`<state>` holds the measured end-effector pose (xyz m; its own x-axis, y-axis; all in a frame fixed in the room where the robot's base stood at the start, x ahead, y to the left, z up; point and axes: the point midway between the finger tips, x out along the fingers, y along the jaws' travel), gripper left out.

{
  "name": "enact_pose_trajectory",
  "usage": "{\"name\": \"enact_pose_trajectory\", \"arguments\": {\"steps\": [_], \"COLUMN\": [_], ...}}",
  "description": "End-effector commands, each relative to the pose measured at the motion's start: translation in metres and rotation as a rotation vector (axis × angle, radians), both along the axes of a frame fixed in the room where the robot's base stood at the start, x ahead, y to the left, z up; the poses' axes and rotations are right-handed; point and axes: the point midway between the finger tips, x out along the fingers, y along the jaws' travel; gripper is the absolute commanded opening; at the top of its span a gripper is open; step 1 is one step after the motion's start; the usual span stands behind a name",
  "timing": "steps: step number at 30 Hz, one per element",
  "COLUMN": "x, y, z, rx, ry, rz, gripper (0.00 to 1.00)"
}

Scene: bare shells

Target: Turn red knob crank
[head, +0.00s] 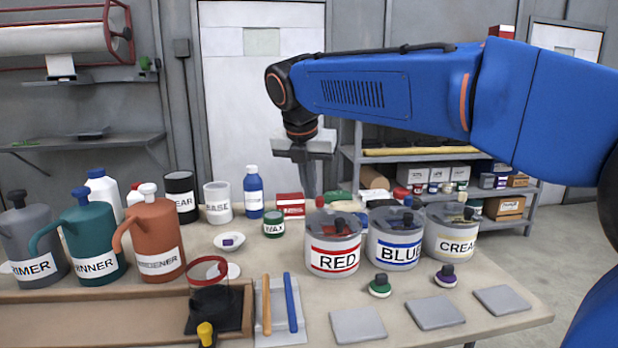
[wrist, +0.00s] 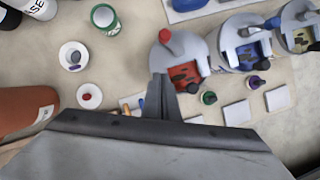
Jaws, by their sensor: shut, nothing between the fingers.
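The RED can (head: 333,258) stands on the table with a grey lid. A red knob (head: 320,201) rises at the lid's back left edge; in the wrist view the red knob (wrist: 165,36) sits on the lid's far rim. A dark opening with red paint shows in that lid (wrist: 183,73). My gripper (head: 309,188) points down, shut and empty, behind and left of the RED can in the head view. In the wrist view my gripper's fingertips (wrist: 160,82) overlap the near left of the lid, below the knob. Whether they touch anything cannot be told.
The BLUE can (head: 393,250) and CREAM can (head: 451,244) stand to the right. A WAX tin (head: 273,224) and a blue bottle (head: 254,192) stand left. Jugs line the left side. Grey tiles (head: 358,325) and small stoppers (head: 380,287) lie in front.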

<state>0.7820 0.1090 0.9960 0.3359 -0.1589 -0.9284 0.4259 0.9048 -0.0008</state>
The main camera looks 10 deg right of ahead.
Motion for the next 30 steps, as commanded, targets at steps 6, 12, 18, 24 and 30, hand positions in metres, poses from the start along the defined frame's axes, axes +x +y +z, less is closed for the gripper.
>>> {"name": "enact_pose_trajectory", "arguments": {"steps": [6, 12, 18, 24, 30], "x": [0.013, 0.035, 0.050, 0.053, 0.053], "y": [-0.007, -0.017, -0.023, -0.025, -0.025], "z": [-0.036, -0.046, -0.045, -0.045, -0.045], "rx": [0.000, 0.001, 0.001, 0.001, 0.001], "ry": [0.002, -0.001, 0.000, 0.000, 0.000], "rz": [-0.002, -0.004, -0.003, -0.002, -0.002], "gripper": [0.00, 0.00, 0.00, 0.00, 0.00]}}
